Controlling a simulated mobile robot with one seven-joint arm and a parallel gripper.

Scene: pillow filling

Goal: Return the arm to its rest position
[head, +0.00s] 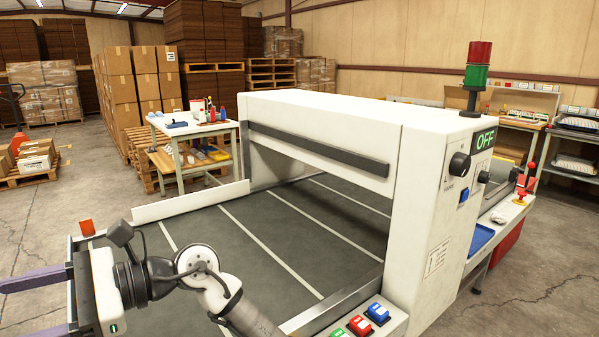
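My gripper (30,306) is at the lower left of the head view and points left, beyond the left edge of the conveyor belt (235,232). Its two dark purple fingers are spread apart, with only floor showing between them. The fingertips are cut off by the picture edge. My arm (225,295) reaches in from the bottom, bent low in front of the belt.
Red, green and blue buttons (360,325) sit at the front. A white worktable (190,128) stands behind left. Cartons (145,85) are stacked behind. Open floor lies at left.

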